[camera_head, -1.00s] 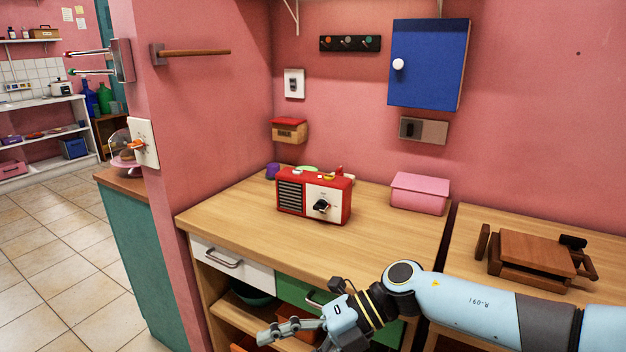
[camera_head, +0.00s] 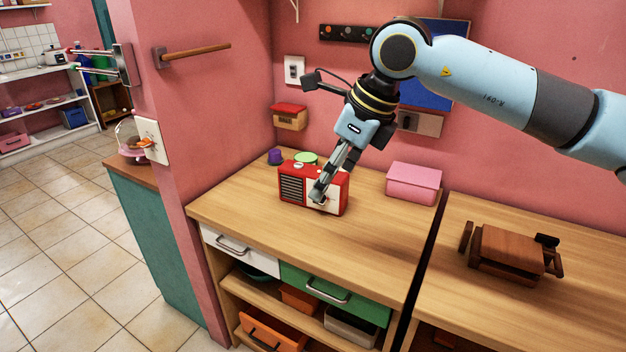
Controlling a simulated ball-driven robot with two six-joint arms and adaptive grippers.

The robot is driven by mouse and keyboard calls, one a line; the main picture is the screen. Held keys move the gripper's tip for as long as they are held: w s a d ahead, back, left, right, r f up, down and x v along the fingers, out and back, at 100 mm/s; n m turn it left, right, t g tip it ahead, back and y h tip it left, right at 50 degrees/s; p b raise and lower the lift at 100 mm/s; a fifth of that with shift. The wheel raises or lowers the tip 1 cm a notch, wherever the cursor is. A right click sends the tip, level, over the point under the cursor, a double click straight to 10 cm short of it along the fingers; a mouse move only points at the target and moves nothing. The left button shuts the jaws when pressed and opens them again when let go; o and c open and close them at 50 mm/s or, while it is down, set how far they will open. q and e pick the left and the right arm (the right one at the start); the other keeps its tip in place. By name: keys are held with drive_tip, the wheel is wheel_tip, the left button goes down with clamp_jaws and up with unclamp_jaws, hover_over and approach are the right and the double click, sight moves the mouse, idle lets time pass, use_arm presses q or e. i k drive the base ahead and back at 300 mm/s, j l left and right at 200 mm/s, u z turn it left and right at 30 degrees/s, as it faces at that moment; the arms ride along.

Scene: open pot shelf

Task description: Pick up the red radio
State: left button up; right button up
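The red radio (camera_head: 298,187) stands upright on the wooden worktop (camera_head: 250,216), with a dark speaker grille at its left and a pale panel at its right. My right gripper (camera_head: 319,194) comes down from the upper right, and its fingers overlap the radio's pale front and dial. The fingers line up with the view, so I cannot tell whether they are open, shut or touching the radio. The gripper hides part of the radio's top and front. My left gripper is not in view.
A pink box (camera_head: 413,184) stands right of the radio. A purple cup (camera_head: 274,157) and a green item (camera_head: 306,159) are behind it. A brown wooden object (camera_head: 508,254) lies on the right-hand table. The worktop in front of the radio is clear.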

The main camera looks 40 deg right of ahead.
sight(295, 185)
drive_tip(key=i+l, duration=0.35)
drive_tip(key=l, duration=0.15)
drive_tip(key=i+l, duration=0.35)
drive_tip(key=l, duration=0.15)
